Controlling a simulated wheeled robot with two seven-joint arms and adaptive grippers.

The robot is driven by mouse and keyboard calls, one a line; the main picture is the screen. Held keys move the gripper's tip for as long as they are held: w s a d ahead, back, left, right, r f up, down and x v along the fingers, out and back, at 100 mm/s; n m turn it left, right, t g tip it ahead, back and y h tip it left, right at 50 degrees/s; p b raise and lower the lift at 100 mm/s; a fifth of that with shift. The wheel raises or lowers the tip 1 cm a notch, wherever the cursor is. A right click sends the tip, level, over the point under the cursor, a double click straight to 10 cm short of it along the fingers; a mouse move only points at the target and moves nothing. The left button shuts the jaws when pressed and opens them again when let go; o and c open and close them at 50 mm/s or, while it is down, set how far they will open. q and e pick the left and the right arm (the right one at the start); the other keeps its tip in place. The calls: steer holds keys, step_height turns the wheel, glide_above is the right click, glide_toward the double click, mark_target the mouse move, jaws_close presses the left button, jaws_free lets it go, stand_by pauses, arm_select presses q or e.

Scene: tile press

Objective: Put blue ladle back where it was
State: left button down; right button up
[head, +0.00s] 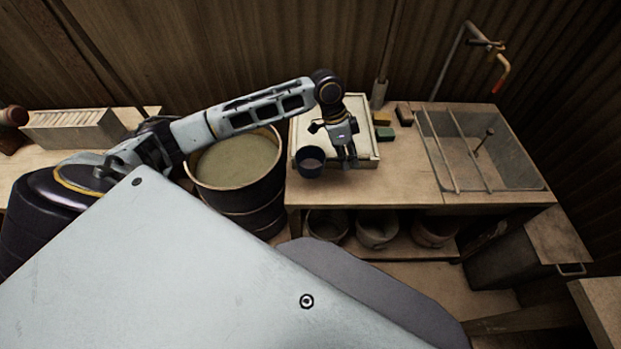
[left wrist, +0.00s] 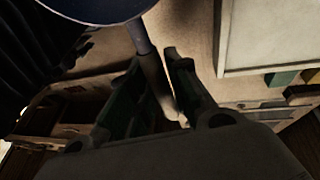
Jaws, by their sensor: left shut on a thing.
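The blue ladle (head: 310,163) has a dark blue round bowl that hangs at the front left corner of the white tray on the bench, in the head view. My left gripper (head: 346,158) is shut on the ladle's handle, to the right of the bowl and over the tray's front edge. In the left wrist view the ladle's bowl (left wrist: 95,8) shows at the top, and its handle runs down between the fingers of my left gripper (left wrist: 165,100). The lower end of the handle is partly hidden by the fingers. My right gripper is in neither view.
The white tray (head: 368,126) lies on the bench. Green (head: 385,134) and yellow (head: 381,118) blocks sit to its right. A large barrel of murky liquid (head: 238,162) stands left of the bench. A metal sink (head: 510,165) is at right. Bare bench top (head: 420,183) lies between tray and sink.

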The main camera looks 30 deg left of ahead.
arm_select(q)
step_height(320, 180, down, 5)
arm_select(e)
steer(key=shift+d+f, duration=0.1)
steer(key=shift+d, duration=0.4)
arm_select(q)
steer(key=shift+f, duration=2.5)
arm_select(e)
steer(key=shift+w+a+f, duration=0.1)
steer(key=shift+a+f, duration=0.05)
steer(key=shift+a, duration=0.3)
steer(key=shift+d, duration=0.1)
